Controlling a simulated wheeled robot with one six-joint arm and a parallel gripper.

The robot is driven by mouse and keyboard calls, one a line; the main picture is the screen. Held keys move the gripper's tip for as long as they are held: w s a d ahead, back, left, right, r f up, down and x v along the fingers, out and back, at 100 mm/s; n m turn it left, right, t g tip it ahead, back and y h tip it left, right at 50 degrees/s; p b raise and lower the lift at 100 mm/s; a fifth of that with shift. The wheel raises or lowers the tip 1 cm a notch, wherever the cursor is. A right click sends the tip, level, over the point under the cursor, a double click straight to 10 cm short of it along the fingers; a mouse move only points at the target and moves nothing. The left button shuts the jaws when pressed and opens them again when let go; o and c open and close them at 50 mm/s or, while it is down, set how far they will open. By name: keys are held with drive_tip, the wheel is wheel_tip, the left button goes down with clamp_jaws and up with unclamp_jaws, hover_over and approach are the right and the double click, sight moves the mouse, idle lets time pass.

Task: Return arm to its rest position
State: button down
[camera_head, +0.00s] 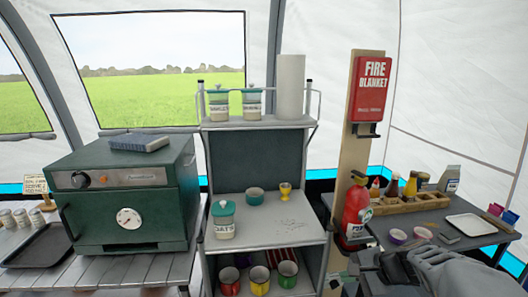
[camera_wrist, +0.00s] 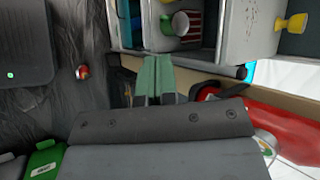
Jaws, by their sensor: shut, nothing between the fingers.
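My gripper (camera_wrist: 156,64) is shut, with its two greenish fingers side by side and nothing between them. My arm shows folded at the lower right of the head view, in front of the right-hand table, and the gripper end (camera_head: 366,262) is dark and partly hidden there. In the wrist view the fingers point towards the shelf unit, and the red fire extinguisher (camera_wrist: 225,108) lies close to the right of them. The extinguisher (camera_head: 357,208) stands just left of and behind my arm in the head view.
A grey shelf unit (camera_head: 270,126) stands in the middle with jars, bowls and mugs. A green oven (camera_head: 128,190) sits on the left table.

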drive_tip(key=s+a+r+n+g+h+p, duration=0.1)
drive_tip(key=s+a+r+n+h+p, duration=0.1)
drive_tip(key=s+n, duration=0.3)
drive_tip(key=s+a+r+n+h+p, duration=0.3)
drive_tip(key=s+r+n+h, duration=0.1)
drive_tip(key=n, duration=0.4)
drive_tip(key=shift+s+g+h, duration=0.4)
drive_tip(key=shift+s+h, duration=0.3)
drive_tip(key=shift+s, duration=0.35)
idle(0.6)
